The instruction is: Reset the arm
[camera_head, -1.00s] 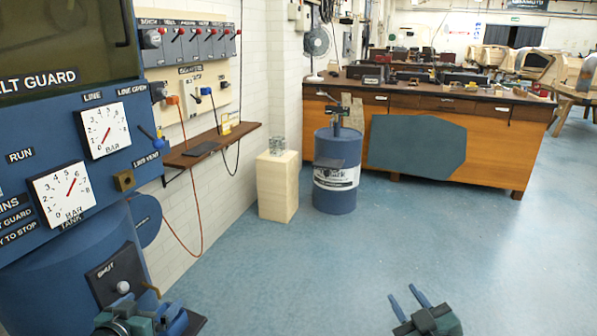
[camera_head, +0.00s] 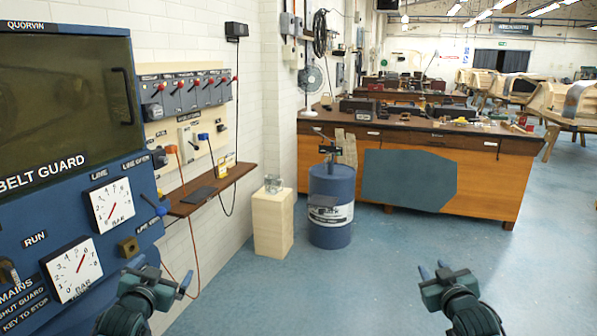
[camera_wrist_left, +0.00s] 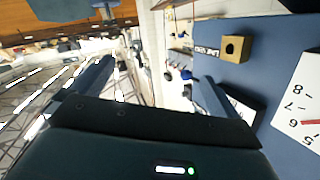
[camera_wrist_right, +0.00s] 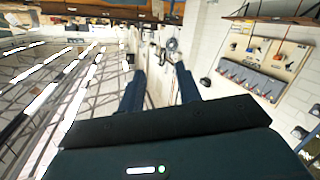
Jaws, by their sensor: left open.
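My left gripper (camera_head: 162,272) is raised at the lower left of the head view, in front of the blue machine panel. Its fingers are wide apart and empty, as the left wrist view (camera_wrist_left: 152,90) also shows. My right gripper (camera_head: 434,268) is raised at the lower right over open floor. Its fingers stand a smaller gap apart with nothing between them, seen also in the right wrist view (camera_wrist_right: 160,88). Neither gripper visibly touches anything.
The blue panel (camera_head: 75,215) with gauges stands close on the left. A wall shelf (camera_head: 215,190), a pale wooden block (camera_head: 272,225) and a blue drum (camera_head: 330,200) stand beyond. A wooden workbench (camera_head: 480,180) is behind. The middle floor (camera_head: 330,290) is clear.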

